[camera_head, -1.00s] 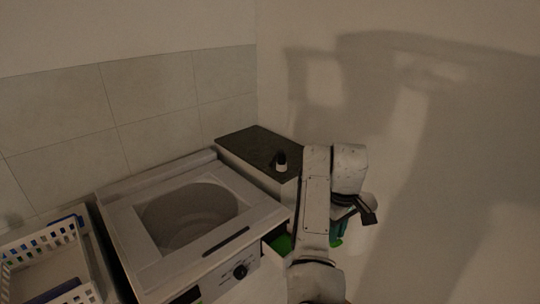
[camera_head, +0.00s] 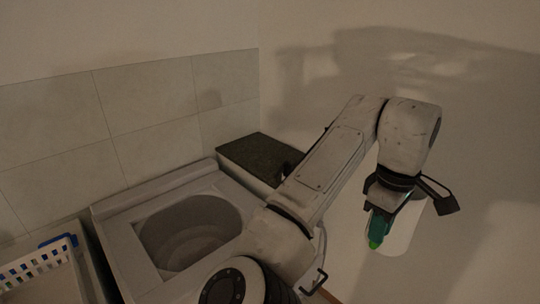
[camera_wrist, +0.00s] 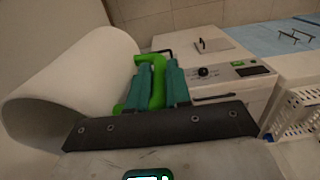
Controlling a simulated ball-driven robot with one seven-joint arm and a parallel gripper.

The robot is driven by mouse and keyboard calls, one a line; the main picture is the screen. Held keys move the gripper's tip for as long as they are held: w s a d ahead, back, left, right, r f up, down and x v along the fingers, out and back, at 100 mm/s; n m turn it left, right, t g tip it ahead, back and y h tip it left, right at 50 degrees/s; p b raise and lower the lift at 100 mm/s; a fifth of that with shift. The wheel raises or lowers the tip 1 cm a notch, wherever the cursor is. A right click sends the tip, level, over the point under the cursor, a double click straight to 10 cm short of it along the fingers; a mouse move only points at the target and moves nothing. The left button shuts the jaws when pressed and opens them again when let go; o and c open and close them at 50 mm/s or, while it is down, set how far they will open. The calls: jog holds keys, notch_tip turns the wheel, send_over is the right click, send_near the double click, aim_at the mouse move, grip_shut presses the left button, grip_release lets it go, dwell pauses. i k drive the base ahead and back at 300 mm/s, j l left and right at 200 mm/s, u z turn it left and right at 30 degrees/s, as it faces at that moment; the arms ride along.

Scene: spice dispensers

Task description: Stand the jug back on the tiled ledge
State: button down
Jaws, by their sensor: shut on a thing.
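The jug has a pale, wide, rounded body (camera_wrist: 75,85) and a green handle (camera_wrist: 157,85). My gripper (camera_wrist: 150,100) is shut on the green handle, with its teal fingers on either side of it. In the head view my gripper (camera_head: 380,222) points down at the right, in front of the pale wall. The jug's body (camera_head: 402,235) shows partly behind it, held in the air. The dark-topped ledge (camera_head: 252,152) stands in the corner, behind and left of my gripper. My arm covers its right part. Tiling on its top cannot be made out.
A top-loading washer (camera_head: 150,225) with an open round tub stands left of the ledge. A white basket (camera_head: 45,262) is at far left, also in the wrist view (camera_wrist: 295,112). Pale tiles (camera_head: 150,115) cover the back wall.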

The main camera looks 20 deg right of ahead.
aim_at(278, 159)
jog(key=i, duration=1.75)
